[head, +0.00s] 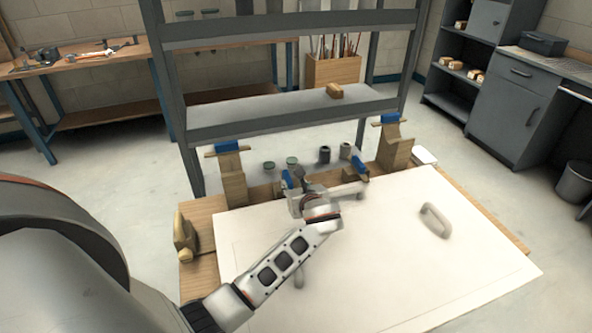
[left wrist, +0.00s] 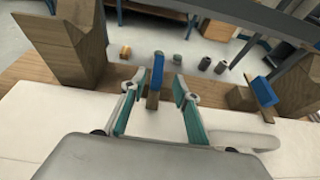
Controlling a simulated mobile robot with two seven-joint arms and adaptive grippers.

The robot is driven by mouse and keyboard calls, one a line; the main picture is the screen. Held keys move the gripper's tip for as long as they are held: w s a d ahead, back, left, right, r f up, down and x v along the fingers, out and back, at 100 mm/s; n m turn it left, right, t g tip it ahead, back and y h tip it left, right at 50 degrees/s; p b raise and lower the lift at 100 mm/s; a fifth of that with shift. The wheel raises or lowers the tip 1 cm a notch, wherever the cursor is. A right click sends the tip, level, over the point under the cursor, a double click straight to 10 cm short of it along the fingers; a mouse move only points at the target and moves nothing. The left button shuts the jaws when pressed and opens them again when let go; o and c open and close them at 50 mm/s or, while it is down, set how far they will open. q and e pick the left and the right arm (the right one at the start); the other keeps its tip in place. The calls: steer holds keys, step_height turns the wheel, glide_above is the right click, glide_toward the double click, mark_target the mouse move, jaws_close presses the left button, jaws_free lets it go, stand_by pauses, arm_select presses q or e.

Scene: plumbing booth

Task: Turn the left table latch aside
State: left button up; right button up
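The left table latch is a small wooden piece with a blue top (head: 287,178) at the back edge of the table. In the left wrist view the blue top (left wrist: 157,72) stands upright between my fingers. My left gripper (left wrist: 155,100) is open, one teal-padded finger on each side of the latch, with gaps visible. In the head view my left gripper (head: 300,192) partly covers the latch's base. A second blue-topped latch (head: 360,164) stands to the right along the same edge; it looks tilted in the left wrist view (left wrist: 264,90). My right gripper is not in view.
A white panel (head: 400,270) covers the table, with a pale handle (head: 435,220) on its right. Wooden stands with blue clamps rise at left (head: 234,185) and right (head: 394,150). A grey shelf rack (head: 290,112) stands behind. Several small cups sit beyond the edge.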

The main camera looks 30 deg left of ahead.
mark_target(288, 178)
arm_select(q)
steer(key=shift+w+a+f, duration=0.1)
steer(key=shift+w+a, duration=0.05)
steer(key=shift+a, duration=0.05)
steer(key=x, duration=0.5)
steer(key=shift+w+a+f+b, duration=0.15)
steer(key=shift+a+b, duration=0.2)
steer(key=shift+w+a+f, duration=0.15)
steer(key=shift+w+a, duration=0.15)
steer(key=shift+a, duration=0.05)
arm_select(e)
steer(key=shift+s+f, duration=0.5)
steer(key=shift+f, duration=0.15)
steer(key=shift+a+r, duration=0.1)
arm_select(q)
jaws_close()
